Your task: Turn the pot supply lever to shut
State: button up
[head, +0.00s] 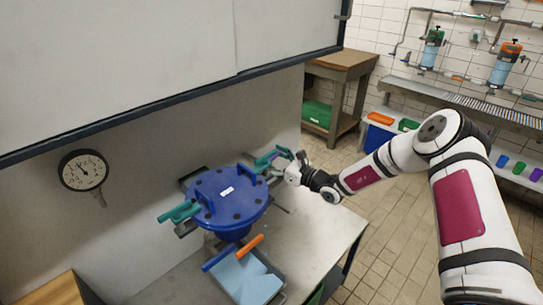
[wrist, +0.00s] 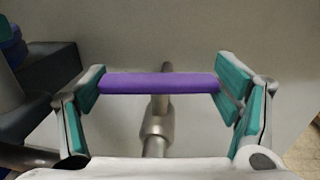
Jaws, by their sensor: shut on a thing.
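A purple lever handle (wrist: 160,83) lies crosswise between the two teal-padded fingers of my gripper (wrist: 160,88) in the wrist view. The fingers meet it at its two ends, so my gripper is shut on it. A grey metal stem and fitting (wrist: 157,125) stand behind and below the handle. In the head view my gripper (head: 288,167) is at the right side of the blue lidded pot (head: 229,200), and the purple handle is mostly hidden there. No label tells which lever this is.
An orange lever (head: 250,244) and a blue lever (head: 219,257) are in front, above a tray (head: 274,270) with blue contents. A round gauge (head: 83,170) is on the wall. The bench's right part is clear.

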jog(key=shift+s+a+r+m+t+h+p, duration=0.1)
jog(key=shift+a+r+m+t+h+p, duration=0.15)
jog(key=shift+m+t+h+p, duration=0.6)
jog(key=shift+f+p, duration=0.15)
jog(key=shift+p, duration=0.35)
jog(key=shift+w+t, duration=0.2)
jog(key=shift+t, duration=0.05)
jog(key=o, duration=0.9)
jog(key=shift+w+d+f+y+b, duration=0.15)
jog(key=shift+y+b, duration=0.1)
jog(key=shift+b, duration=0.5)
